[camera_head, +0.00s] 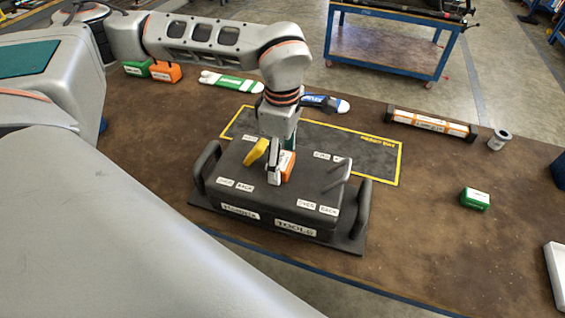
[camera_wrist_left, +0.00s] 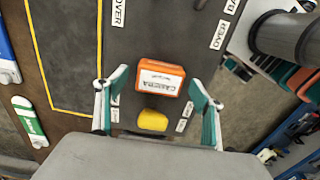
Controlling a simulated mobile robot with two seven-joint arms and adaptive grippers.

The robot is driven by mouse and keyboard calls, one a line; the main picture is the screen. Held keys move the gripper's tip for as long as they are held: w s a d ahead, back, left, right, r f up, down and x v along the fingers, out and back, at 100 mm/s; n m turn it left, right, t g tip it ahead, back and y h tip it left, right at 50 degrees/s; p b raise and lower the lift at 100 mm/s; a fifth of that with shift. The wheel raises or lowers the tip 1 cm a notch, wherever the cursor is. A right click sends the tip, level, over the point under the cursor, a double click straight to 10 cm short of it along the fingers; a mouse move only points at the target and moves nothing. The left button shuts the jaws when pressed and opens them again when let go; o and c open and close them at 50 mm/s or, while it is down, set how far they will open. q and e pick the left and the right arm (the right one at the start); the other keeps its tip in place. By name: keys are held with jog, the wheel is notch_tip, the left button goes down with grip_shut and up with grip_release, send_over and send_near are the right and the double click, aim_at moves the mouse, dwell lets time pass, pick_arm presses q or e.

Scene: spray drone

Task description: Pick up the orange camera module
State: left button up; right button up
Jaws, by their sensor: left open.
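The orange camera module (camera_head: 288,166) has a white label and sits on top of the dark tool case (camera_head: 233,200). In the left wrist view, the module (camera_wrist_left: 160,78) reads "CAMERA" and lies between the two spread teal-padded fingers, with a visible gap on each side. My left gripper (camera_head: 281,162) is open, pointing down over the case at the module. In the head view, a finger hides part of the module. My right gripper is not in view.
A yellow piece (camera_head: 256,152) is close beside the module on the case. The case has raised handles (camera_head: 362,208) at its ends. A green box (camera_head: 475,199) stands to the right, and a long labelled case (camera_head: 430,124) lies behind. The table between them is clear.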

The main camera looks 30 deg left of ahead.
pick_arm(q)
jog(key=shift+f, duration=0.65)
jog(key=c, duration=1.2)
jog(key=shift+c, duration=0.2)
jog(key=shift+r, duration=0.15)
